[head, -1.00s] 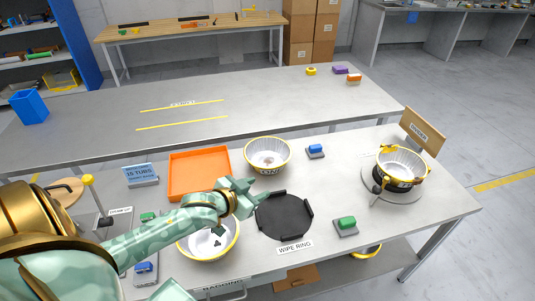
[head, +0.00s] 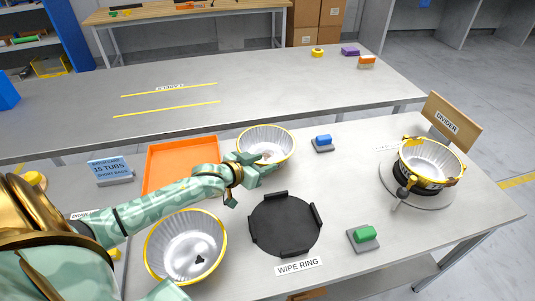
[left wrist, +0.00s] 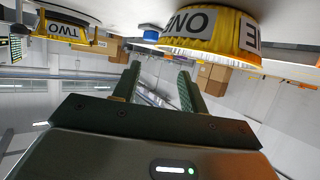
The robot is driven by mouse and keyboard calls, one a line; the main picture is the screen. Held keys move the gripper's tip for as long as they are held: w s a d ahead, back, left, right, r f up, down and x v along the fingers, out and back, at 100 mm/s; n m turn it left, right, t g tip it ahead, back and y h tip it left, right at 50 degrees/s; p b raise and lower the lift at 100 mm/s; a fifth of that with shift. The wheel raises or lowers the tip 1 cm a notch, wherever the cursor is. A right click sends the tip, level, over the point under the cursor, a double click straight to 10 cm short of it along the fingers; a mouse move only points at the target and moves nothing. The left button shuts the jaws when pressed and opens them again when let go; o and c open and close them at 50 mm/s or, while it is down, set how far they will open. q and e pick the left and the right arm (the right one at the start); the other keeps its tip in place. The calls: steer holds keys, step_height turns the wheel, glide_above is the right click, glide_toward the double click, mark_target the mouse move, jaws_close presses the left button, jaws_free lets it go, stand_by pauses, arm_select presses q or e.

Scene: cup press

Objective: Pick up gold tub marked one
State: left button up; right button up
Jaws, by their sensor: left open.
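The gold tub marked ONE stands upright on the near table, beyond the black ring pad. In the head view I see its pale inside and gold rim (head: 266,133); my gripper covers its near side. In the left wrist view, which is upside down, its gold ribbed wall (left wrist: 225,42) and ONE label show close by. My left gripper (head: 263,168) is at the tub's near side, open, with nothing between its fingers (left wrist: 159,75). I cannot tell whether it touches the tub. My right gripper is out of view.
Another gold-rimmed tub (head: 185,247) stands near my left forearm. A tub sits in the clamp fixture (head: 418,186) by the DIVIDER board (head: 452,123). A tub marked TWO (left wrist: 66,28) shows in the wrist view. An orange tray (head: 180,152) and black pad (head: 286,226) lie close.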

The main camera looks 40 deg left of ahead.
mark_target(284, 156)
arm_select(q)
steer(key=b+x, duration=0.1)
steer(key=x, duration=0.4)
steer(key=shift+w+f+b, duration=0.2)
steer(key=shift+b, duration=0.2)
steer(key=b+x, duration=0.3)
steer(key=x, duration=0.2)
steer(key=shift+s+f, duration=0.15)
steer(key=shift+f, duration=0.05)
steer(key=shift+w, duration=0.2)
steer(key=shift+r, duration=0.2)
jaws_close()
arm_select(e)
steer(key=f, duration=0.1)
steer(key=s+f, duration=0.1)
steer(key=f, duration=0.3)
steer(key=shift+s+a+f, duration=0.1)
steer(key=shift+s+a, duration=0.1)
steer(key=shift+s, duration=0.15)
